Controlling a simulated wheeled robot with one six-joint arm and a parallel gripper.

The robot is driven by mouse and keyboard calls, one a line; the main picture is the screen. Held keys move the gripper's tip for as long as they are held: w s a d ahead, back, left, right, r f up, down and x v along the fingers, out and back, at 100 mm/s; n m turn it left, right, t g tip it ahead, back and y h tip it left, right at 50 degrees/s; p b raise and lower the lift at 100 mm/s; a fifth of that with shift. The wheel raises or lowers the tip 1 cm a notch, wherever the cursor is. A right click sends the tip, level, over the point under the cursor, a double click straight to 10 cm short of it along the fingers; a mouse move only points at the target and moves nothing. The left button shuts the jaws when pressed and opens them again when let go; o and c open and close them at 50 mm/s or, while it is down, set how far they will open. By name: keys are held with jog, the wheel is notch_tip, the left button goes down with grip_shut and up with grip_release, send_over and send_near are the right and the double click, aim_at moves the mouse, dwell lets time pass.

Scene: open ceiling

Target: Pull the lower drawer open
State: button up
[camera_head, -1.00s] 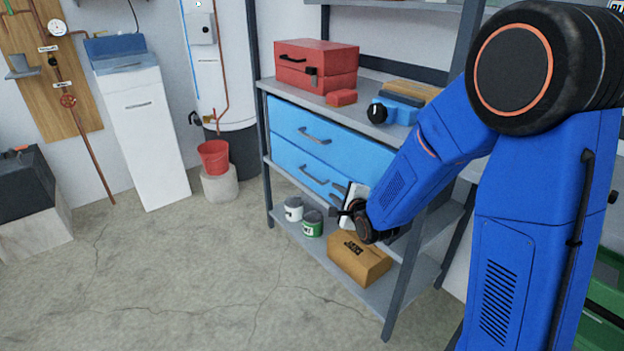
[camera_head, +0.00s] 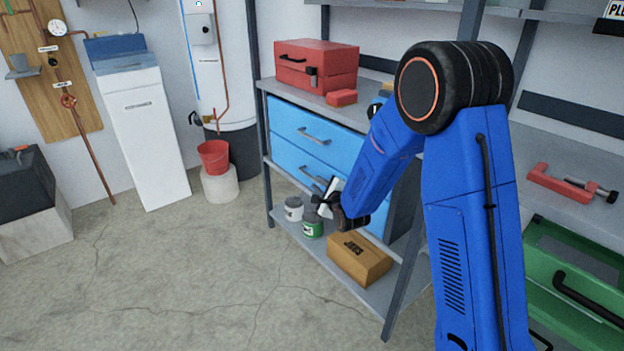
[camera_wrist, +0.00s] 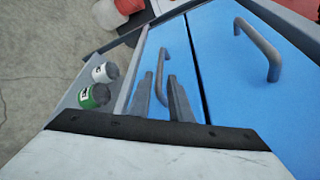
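The lower drawer (camera_head: 291,165) is a blue panel in the shelf rack, below the matching upper drawer (camera_head: 290,122). It looks flush with the upper one. In the wrist view the lower drawer (camera_wrist: 180,45) is the left blue panel, with its grey bar handle (camera_wrist: 162,70) standing out. My gripper (camera_wrist: 160,96) is open, its two dark fingers apart, one on each side of the handle in the picture. Whether the fingers touch the handle or reach past it is unclear. In the head view my gripper (camera_head: 316,196) is at the lower drawer's front and partly hides its handle.
The upper drawer's handle (camera_wrist: 262,50) is to the right in the wrist view. Paint cans (camera_head: 312,224) and a cardboard box (camera_head: 358,258) stand on the shelf below. A rack post (camera_head: 405,285) is to the right. The floor in front is clear.

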aim_at(314, 179)
jog(key=x, duration=0.7)
jog(key=shift+w, duration=0.15)
grip_shut()
